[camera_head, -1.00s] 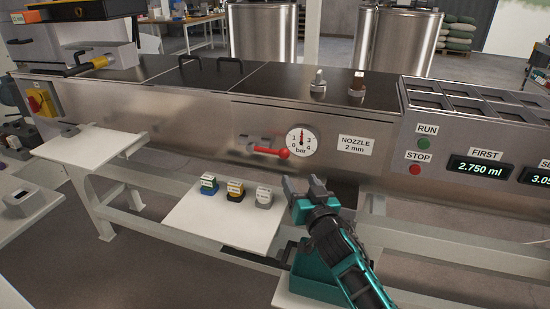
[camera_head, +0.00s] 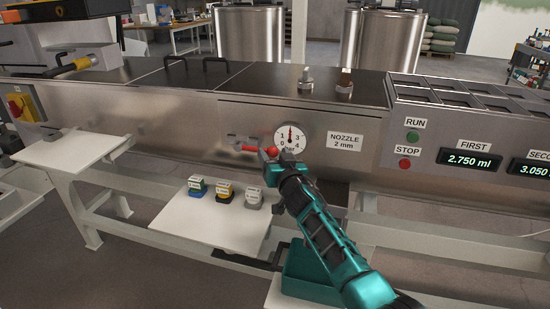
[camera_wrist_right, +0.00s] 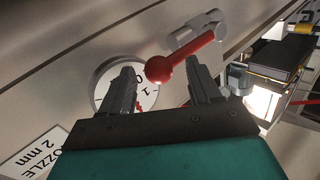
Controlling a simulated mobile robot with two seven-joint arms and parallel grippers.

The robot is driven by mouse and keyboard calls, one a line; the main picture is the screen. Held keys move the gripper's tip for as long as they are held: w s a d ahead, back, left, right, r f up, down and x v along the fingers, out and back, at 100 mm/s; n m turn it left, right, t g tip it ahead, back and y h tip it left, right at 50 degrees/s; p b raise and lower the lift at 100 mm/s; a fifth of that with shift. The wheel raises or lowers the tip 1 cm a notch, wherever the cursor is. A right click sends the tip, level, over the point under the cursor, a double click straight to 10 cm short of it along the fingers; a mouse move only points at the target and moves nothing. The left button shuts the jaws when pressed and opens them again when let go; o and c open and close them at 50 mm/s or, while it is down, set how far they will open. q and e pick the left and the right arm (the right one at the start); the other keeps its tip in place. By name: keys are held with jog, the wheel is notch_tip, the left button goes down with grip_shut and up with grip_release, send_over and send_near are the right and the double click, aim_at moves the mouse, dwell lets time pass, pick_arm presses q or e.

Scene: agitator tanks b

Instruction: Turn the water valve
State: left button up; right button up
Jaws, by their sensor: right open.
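The water valve's red lever (camera_head: 258,149) sticks out to the right from a grey valve body (camera_head: 236,141) on the steel machine front. Its rounded red end lies just left of and below the pressure gauge (camera_head: 290,137). My right gripper (camera_head: 271,155) is at the lever's end. In the right wrist view the open jaws (camera_wrist_right: 162,88) have the red lever's ball end (camera_wrist_right: 158,69) between their two fingertips, with gaps on both sides. Part of the gauge (camera_wrist_right: 120,88) is hidden behind one finger. My left gripper is not in view.
A NOZZLE 2 mm label (camera_head: 344,141) is right of the gauge. RUN (camera_head: 413,137) and STOP (camera_head: 405,164) buttons sit farther right. A white shelf (camera_head: 205,229) below carries several small labelled blocks. Bottle-like fittings stand on the machine top.

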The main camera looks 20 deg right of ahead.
grip_shut()
dwell(0.6)
